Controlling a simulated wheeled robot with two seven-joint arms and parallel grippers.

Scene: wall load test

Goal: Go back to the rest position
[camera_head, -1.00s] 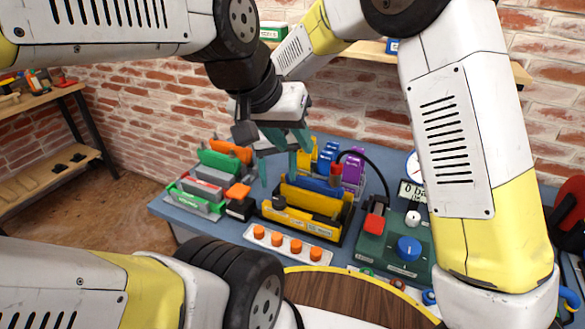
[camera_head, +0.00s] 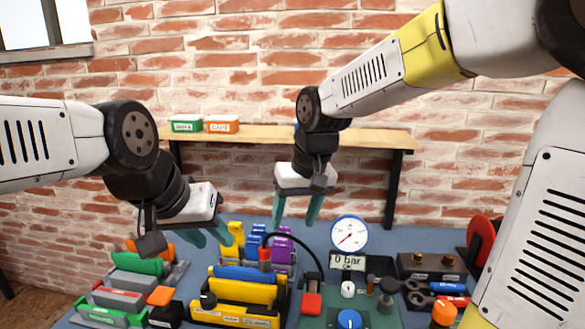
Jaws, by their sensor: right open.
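My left gripper (camera_head: 207,235) hangs in the left middle of the head view, above the left part of the blue-grey table (camera_head: 395,238). Its teal fingers look apart, with nothing seen between them; its wrist hides part of it. My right gripper (camera_head: 297,210) hangs to the right of it, in front of the wall shelf and over the back of the table. Its two teal fingers point down, are open and are empty. Neither gripper touches anything that I can see.
A wooden wall shelf (camera_head: 262,136) carries a green box (camera_head: 186,124) and an orange box (camera_head: 222,124). On the table stand a yellow block holder (camera_head: 240,292), a pressure gauge (camera_head: 349,234), a blue knob (camera_head: 349,319) and a red disc (camera_head: 482,243).

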